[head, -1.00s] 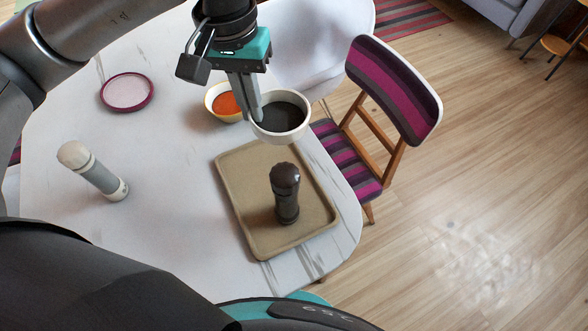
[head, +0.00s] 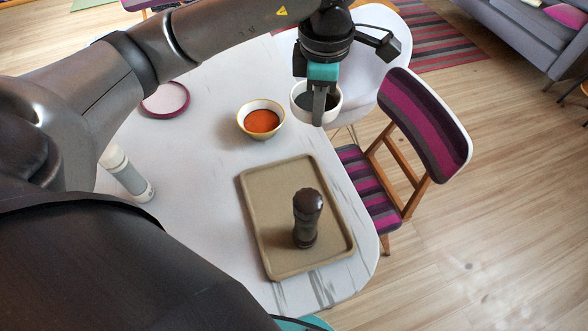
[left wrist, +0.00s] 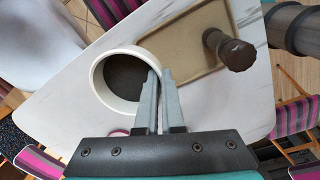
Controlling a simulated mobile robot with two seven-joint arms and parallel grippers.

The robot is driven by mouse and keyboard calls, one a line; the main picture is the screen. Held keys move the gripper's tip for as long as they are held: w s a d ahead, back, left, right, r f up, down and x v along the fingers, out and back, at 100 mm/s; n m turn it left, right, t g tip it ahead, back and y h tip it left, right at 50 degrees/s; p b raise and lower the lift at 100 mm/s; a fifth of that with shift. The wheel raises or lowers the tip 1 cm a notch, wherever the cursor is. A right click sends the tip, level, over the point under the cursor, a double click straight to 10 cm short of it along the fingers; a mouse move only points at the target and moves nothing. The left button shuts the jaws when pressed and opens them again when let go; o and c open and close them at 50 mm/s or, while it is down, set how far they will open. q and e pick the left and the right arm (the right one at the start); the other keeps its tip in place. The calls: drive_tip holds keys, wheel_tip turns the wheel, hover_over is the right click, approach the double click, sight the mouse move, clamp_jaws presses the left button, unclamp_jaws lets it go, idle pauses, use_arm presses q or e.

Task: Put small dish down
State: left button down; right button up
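The small dish (head: 299,91) is white with a dark inside. My left gripper (head: 318,116) is shut on its rim and holds it off the table, near the far right table edge, in front of the white chair. In the left wrist view the dish (left wrist: 97,82) sits to the left of the two fingers (left wrist: 161,90), with its rim between them. The exact height above the table is hard to tell. The table (head: 205,150) has a white marbled top. My right gripper is not in view.
A bowl with orange contents (head: 262,121) stands left of the held dish. A tan tray (head: 268,235) with a dark pepper mill (head: 306,215) lies nearer. A pale mill (head: 128,175) and a pink-rimmed plate (head: 165,101) are at left. A striped chair (head: 425,125) stands right.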

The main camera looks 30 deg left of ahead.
use_arm(q)
drive_tip(key=n, duration=0.4)
drive_tip(key=shift+w+a, duration=0.1)
drive_tip(key=shift+w, duration=0.25)
drive_tip(key=n, duration=0.4)
drive_tip(key=shift+w+a+f, duration=0.2)
drive_tip(key=shift+w, duration=0.1)
drive_tip(key=n, duration=0.4)
drive_tip(key=n+g, duration=0.1)
drive_tip(key=n, duration=0.1)
drive_tip(key=shift+w+a+f+p, duration=0.2)
drive_tip(key=shift+w+a+p, duration=0.1)
drive_tip(key=shift+w, duration=0.1)
drive_tip(key=n, duration=0.6)
drive_tip(key=shift+w+a+f+n, duration=0.2)
drive_tip(key=shift+w+n, duration=0.1)
drive_tip(key=n, duration=0.6)
drive_tip(key=shift+w+a+f+n+g, duration=0.25)
drive_tip(key=shift+f+n+g, duration=0.05)
drive_tip(key=shift+f, duration=0.3)
drive_tip(key=b, duration=0.3)
hover_over(308, 175)
drive_tip(key=f, duration=1.5)
drive_tip(key=shift+w+f, duration=0.1)
drive_tip(key=shift+w, duration=0.15)
drive_tip(key=shift+f+b, duration=0.3)
drive_tip(key=shift+f, duration=1.8)
drive_tip(key=shift+f, duration=0.1)
